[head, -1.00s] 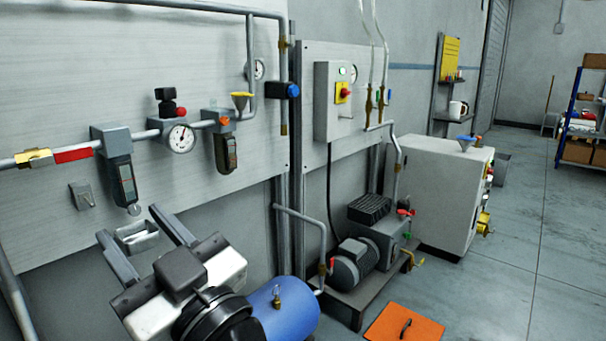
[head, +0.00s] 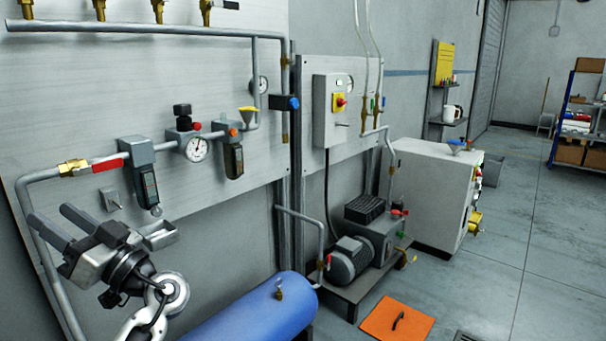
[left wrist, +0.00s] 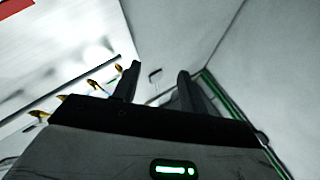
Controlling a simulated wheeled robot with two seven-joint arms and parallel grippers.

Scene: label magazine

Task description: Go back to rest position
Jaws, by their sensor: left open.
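My left gripper (head: 59,224) is at the lower left of the head view, in front of the wall panel (head: 200,75). Its two dark fingers are apart and nothing is between them. They point to the upper left, near the small grey bracket (head: 111,199) and the grey tray (head: 159,235), without visibly holding either. In the left wrist view the two fingers (left wrist: 155,85) also stand apart, with bare wall beyond them. My right gripper is not in view.
Pipes with a gauge (head: 196,150) and a red-handled valve (head: 108,165) run along the panel. A blue tank (head: 255,308) lies below. Open floor is at the right.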

